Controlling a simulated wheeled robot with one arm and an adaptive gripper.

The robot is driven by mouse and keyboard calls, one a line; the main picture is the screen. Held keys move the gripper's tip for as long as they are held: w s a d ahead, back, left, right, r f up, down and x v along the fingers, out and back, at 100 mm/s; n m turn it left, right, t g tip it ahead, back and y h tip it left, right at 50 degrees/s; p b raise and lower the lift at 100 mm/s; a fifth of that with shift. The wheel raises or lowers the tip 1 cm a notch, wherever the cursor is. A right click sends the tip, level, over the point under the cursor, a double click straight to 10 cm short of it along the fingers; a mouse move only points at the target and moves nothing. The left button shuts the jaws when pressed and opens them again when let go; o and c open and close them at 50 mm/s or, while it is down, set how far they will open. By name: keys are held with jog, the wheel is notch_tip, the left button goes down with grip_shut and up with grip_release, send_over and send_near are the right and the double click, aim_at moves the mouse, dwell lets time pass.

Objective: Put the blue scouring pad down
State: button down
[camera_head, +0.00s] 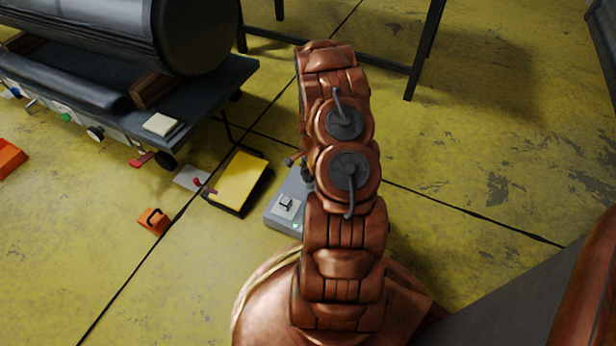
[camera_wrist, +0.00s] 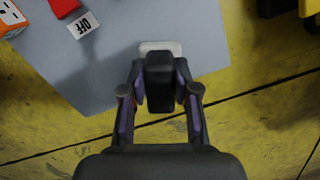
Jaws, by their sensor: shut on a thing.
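In the wrist view my gripper (camera_wrist: 160,100) has its two fingers closed on the sides of a dark, upright block (camera_wrist: 160,75). I take this for the blue scouring pad; it looks nearly black in the shade. A pale, rounded piece (camera_wrist: 161,46) shows just beyond its far end; I cannot tell whether it is joined to the block. The gripper is over the near edge of a grey surface (camera_wrist: 135,30). I cannot tell whether the block touches that surface. In the head view my own arm shows, but neither the gripper fingers nor the pad can be made out.
A red piece (camera_wrist: 63,6), an "OFF" card (camera_wrist: 83,25) and an orange box (camera_wrist: 10,17) lie on the grey surface's left. Its right part is clear. In the head view, a loaded cart (camera_head: 215,85), yellow case (camera_head: 238,180) and grey switch box (camera_head: 287,207) stand left.

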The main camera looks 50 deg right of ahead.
jog(key=shift+f, duration=0.55)
jog(key=c, duration=0.9)
grip_release()
jog(key=shift+f, duration=0.15)
jog(key=shift+o, duration=0.2)
notch_tip(320, 180, up, 12)
jog(key=d+p, duration=0.1)
jog(key=p, duration=0.4)
jog(key=s+a+r+n+g, duration=0.3)
jog(key=a+r+n, duration=0.7)
jog(key=a+r, duration=1.3)
jog(key=s+a+r+n, duration=0.3)
jog(key=s+a, duration=0.1)
jog(key=s, duration=0.3)
jog(key=s+a+r+n+h, duration=0.1)
jog(key=s+a+r+n, duration=0.2)
jog(key=s+a, duration=0.2)
jog(key=s+a+r+n, duration=0.3)
jog(key=s+a+r, duration=0.1)
jog(key=s, duration=0.5)
jog(key=shift+s+a+g, duration=0.2)
jog(key=shift+g, duration=0.1)
